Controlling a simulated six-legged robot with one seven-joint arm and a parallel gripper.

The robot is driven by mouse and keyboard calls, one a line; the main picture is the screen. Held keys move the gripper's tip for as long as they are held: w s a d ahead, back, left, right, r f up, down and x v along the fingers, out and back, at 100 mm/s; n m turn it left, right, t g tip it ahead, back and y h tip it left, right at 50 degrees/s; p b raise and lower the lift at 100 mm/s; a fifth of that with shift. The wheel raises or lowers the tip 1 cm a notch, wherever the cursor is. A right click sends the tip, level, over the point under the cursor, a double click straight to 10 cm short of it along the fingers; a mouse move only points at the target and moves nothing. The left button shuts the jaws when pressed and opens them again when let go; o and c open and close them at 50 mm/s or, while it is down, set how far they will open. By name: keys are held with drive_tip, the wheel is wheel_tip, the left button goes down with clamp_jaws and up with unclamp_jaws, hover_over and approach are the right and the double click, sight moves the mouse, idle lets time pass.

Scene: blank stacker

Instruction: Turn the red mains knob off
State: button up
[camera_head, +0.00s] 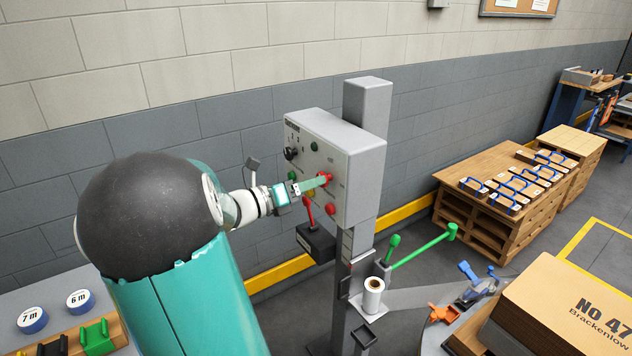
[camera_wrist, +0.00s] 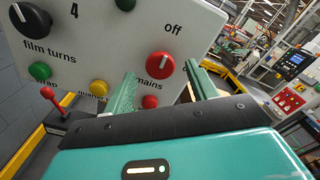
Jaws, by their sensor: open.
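The red mains knob (camera_wrist: 159,66) is on the pale grey control panel (camera_wrist: 215,22), between the printed words "off" and "mains". A pale mark shows near its upper right edge; its exact setting is hard to read. My gripper (camera_wrist: 163,72) is open, with one green finger left of the knob and the other to its right. In the head view my gripper (camera_head: 314,184) reaches the panel face at the red knob (camera_head: 327,178), which is partly hidden by the fingers. I cannot tell whether the fingers touch it.
A black film turns knob (camera_wrist: 30,18) and green, yellow and red buttons share the panel. A red-handled lever (camera_head: 308,210) stands below it on a dark box. A green-handled lever (camera_head: 430,245) stands to the right, near a pallet stack (camera_head: 485,222). A brick wall lies behind.

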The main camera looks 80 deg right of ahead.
drive_tip(key=v, duration=1)
drive_tip(key=shift+w+a, duration=0.25)
